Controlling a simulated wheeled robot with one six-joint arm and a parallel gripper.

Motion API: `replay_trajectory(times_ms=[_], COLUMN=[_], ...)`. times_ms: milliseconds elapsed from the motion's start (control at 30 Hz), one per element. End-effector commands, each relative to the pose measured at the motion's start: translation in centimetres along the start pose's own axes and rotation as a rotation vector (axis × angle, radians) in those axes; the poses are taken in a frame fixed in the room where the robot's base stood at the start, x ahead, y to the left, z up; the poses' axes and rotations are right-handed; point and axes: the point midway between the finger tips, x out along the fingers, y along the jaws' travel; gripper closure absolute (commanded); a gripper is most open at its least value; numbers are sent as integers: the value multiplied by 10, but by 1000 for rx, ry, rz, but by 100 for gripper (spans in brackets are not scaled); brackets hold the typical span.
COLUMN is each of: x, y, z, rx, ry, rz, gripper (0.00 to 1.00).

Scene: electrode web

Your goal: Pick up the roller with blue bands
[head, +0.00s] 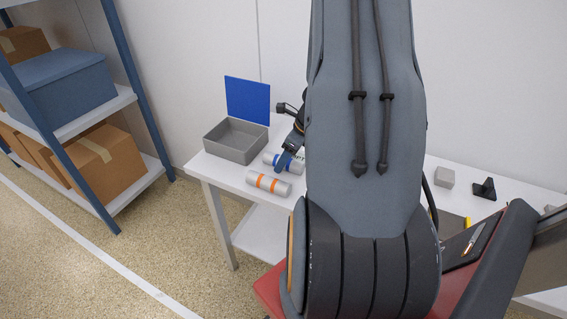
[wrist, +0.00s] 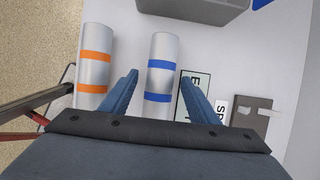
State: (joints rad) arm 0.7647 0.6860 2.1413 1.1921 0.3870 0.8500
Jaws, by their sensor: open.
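The roller with blue bands (wrist: 160,78) is a silver-grey cylinder lying on the white table in the wrist view. In the head view the roller (head: 295,167) shows only in part, behind my gripper and arm. My gripper (wrist: 158,78) is open, with one blue finger on each side of the blue-banded roller. The left finger is a little apart from it, and the right finger is to its right over a printed label. I cannot tell the fingers' height above the table. The roller with orange bands (wrist: 94,70) lies to the left; it also shows in the head view (head: 268,184).
A grey open bin (head: 236,140) with a blue panel (head: 248,100) behind it stands at the table's (head: 222,173) left back. A label (wrist: 196,92) and a grey bracket-like part (wrist: 250,116) lie right of the roller. A grey block (head: 444,177) sits farther right.

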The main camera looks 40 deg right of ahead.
Motion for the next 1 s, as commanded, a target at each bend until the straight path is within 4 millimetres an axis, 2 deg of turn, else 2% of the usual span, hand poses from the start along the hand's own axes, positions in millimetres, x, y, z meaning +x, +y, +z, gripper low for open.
replay_trajectory(times_ms=[233, 500, 533, 800, 1000], x=[1, 1, 1, -3, -29], y=[0, 0, 0, 0, -1], z=[0, 0, 0, 2, 13], rx=[-1, -1, -1, -1, -4], ry=[0, 0, 0, -1, -1], rz=[0, 0, -1, -2, -4], gripper=[47, 92, 95, 95, 95])
